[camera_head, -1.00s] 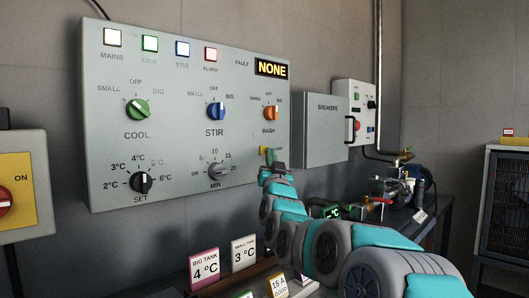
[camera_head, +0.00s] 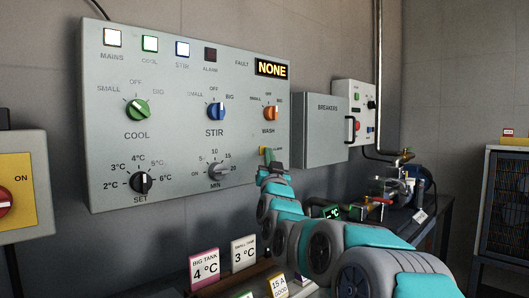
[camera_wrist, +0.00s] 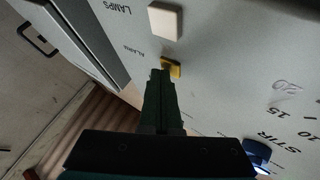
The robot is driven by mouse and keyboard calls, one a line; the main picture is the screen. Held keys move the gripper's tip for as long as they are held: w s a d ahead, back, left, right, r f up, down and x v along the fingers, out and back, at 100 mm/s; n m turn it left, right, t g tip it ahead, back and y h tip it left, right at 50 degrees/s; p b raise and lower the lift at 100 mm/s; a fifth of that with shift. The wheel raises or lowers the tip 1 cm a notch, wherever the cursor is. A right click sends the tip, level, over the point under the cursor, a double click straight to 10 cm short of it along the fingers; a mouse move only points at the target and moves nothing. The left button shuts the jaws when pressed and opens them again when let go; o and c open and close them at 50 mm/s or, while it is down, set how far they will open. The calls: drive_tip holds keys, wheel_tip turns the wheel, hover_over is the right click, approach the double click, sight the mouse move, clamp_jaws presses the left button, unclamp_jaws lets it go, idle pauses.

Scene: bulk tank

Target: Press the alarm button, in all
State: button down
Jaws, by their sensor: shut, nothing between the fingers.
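The yellow alarm button (camera_wrist: 173,69) sits beside the ALARM label on the grey control panel (camera_head: 110,190). In the wrist view, my gripper's (camera_wrist: 160,76) shut fingertips are right at the button and partly cover it. I cannot tell whether they touch it or press it in. In the head view, my gripper (camera_head: 269,165) is at the panel's lower right, with a bit of the yellow button (camera_head: 262,151) showing beside it. The alarm lamp (camera_head: 210,54) at the panel's top is dark. The fault display (camera_head: 271,68) reads NONE.
A white lamps button (camera_wrist: 165,21) is close to the alarm button. The blue stir knob (camera_wrist: 257,153) and the MIN knob (camera_head: 216,172) are on the same panel. The grey breakers box (camera_head: 322,135) stands to its right. Small tank signs (camera_head: 204,268) stand below.

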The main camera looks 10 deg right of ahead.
drive_tip(key=shift+s+d+b, duration=0.45)
drive_tip(key=shift+s+b, duration=0.1)
drive_tip(key=shift+s, duration=0.15)
drive_tip(key=s+d+b, duration=0.1)
drive_tip(key=s, duration=0.1)
drive_tip(key=s+d+b, duration=0.2)
idle(0.6)
idle(0.5)
